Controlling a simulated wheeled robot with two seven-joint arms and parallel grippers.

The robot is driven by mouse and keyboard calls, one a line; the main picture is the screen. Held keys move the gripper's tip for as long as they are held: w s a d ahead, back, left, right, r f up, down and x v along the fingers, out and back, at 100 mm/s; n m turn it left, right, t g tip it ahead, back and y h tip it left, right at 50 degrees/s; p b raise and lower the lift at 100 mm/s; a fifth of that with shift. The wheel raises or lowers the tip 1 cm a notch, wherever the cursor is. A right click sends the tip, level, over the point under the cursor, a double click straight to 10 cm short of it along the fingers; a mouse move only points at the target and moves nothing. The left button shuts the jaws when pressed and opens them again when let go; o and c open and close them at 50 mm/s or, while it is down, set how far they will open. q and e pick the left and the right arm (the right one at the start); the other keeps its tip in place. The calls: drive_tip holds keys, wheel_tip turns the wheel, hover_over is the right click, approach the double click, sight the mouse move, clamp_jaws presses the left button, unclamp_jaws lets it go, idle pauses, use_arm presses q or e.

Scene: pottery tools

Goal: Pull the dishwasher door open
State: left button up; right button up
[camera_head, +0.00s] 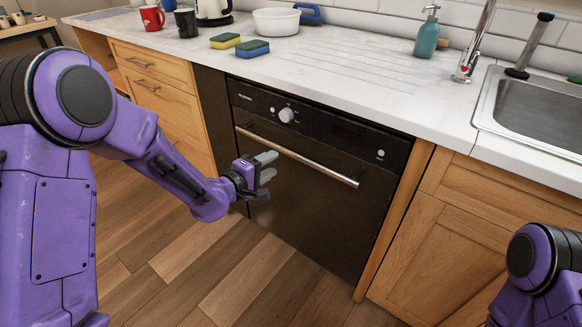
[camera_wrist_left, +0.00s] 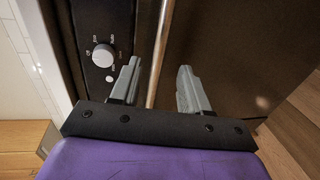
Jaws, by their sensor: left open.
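The dishwasher door (camera_head: 315,210) is a dark panel under the counter, and it looks shut. A long metal bar handle (camera_head: 310,165) runs across its upper part, below a black control panel with a light knob (camera_head: 286,115). My left gripper (camera_head: 267,166) is open in front of the handle's left part. In the left wrist view the handle (camera_wrist_left: 158,50) runs between the two fingers of the left gripper (camera_wrist_left: 160,85); I cannot tell whether they touch it. The knob (camera_wrist_left: 103,55) shows beside one finger there. My right gripper is out of view; only part of the right arm shows.
The counter (camera_head: 340,70) above holds two sponges (camera_head: 252,48), a white bowl (camera_head: 276,21), mugs (camera_head: 152,18) and a soap bottle (camera_head: 427,35). A sink (camera_head: 535,105) is at right. Wooden cabinets flank the dishwasher. The wooden floor (camera_head: 230,270) in front is clear.

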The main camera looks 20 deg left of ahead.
sight(288, 154)
use_arm(q)
drive_tip(key=x, duration=1)
drive_tip(key=shift+a+b, duration=0.1)
drive_tip(key=shift+b, duration=0.25)
drive_tip(key=shift+c, duration=0.3)
clamp_jaws()
drive_tip(key=shift+a, duration=0.1)
